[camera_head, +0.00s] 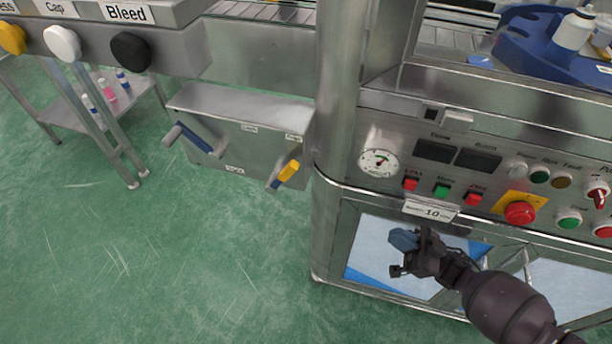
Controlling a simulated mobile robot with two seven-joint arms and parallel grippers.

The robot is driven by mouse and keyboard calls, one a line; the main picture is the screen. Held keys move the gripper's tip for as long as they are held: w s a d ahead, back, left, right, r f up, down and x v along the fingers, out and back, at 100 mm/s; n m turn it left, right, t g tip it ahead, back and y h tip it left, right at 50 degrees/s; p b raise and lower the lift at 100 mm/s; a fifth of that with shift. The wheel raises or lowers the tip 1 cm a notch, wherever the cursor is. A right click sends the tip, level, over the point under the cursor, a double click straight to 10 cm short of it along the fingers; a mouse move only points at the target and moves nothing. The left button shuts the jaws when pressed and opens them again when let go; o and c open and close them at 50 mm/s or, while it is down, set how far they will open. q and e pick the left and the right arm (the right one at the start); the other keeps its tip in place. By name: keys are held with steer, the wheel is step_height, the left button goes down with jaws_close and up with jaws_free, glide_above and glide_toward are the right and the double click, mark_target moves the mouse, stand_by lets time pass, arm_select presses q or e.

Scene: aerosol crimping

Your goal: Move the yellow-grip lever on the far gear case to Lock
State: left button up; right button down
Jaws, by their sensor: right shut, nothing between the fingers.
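The gear case (235,125) is a grey metal box left of the steel post. A lever with a yellow grip (289,171) sits at its right end. The yellow grip points up and to the right, and its blue part reaches down to the left. A second, blue-grey lever (193,138) sits at the left end of the case. Small labels on the case are too small to read. My right gripper (398,256) is shut and empty in front of the lower cabinet window, right of and below the yellow-grip lever, well apart from it. My left gripper is not in view.
The steel post (338,130) stands between the gear case and the control panel (480,170), which carries a gauge, several buttons and a red emergency knob (519,212). Yellow, white and black knobs line the upper left. Green floor (150,250) below the case is clear.

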mark_target(293, 173)
steer(key=p+x, duration=0.1)
steer(key=x, duration=2.2)
steer(key=shift+a+r, duration=0.1)
steer(key=shift+r, duration=0.05)
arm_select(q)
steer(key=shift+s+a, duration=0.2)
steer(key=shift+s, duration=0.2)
arm_select(e)
steer(key=shift+a+r, duration=0.1)
